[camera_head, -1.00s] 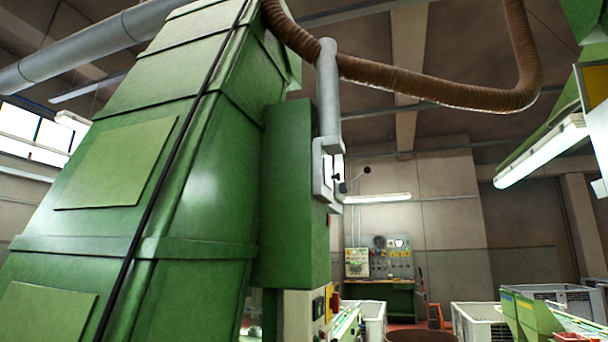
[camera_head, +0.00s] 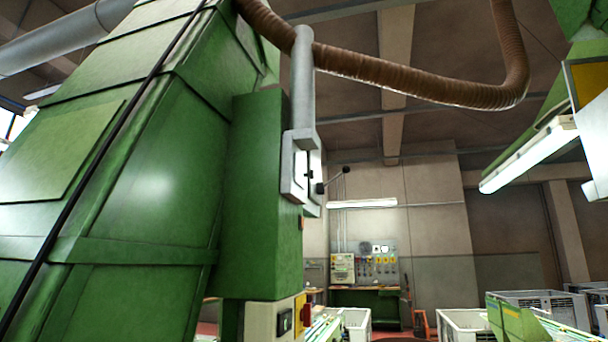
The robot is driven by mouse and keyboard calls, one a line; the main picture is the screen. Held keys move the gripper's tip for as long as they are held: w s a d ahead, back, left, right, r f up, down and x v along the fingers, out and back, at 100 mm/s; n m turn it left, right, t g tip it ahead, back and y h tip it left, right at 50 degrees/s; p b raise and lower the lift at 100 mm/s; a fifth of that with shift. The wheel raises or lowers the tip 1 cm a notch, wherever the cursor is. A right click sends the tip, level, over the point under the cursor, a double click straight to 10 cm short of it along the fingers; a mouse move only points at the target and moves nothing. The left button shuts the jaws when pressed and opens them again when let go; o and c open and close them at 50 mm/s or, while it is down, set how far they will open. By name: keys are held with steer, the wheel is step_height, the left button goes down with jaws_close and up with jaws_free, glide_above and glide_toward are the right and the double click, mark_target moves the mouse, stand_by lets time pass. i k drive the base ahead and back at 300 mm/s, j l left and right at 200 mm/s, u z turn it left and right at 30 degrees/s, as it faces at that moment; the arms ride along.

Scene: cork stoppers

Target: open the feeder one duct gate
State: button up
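A grey vertical duct pipe (camera_head: 303,85) runs down beside the tall green machine, in front of a brown hose. At its lower end is a pale grey bracket-like gate housing (camera_head: 288,180) with a light plate inside. A thin lever (camera_head: 332,180) with a dark hub and a dark knob sticks out to the right of the housing, slanting up to the right. Whether the gate is open or shut cannot be told. My gripper is not in view.
The green machine (camera_head: 150,180) and its upright green box (camera_head: 252,190) fill the left side. A control box (camera_head: 268,322) is below. A brown hose (camera_head: 430,85) hangs overhead. White crates (camera_head: 465,325) stand at the lower right, and a workbench (camera_head: 365,295) stands behind.

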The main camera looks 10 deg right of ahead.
mark_target(300, 174)
steer(key=i+l+u, duration=0.3)
steer(key=i, duration=0.15)
steer(key=i+l+u, duration=0.3)
steer(key=i+l, duration=0.05)
steer(key=i, duration=0.1)
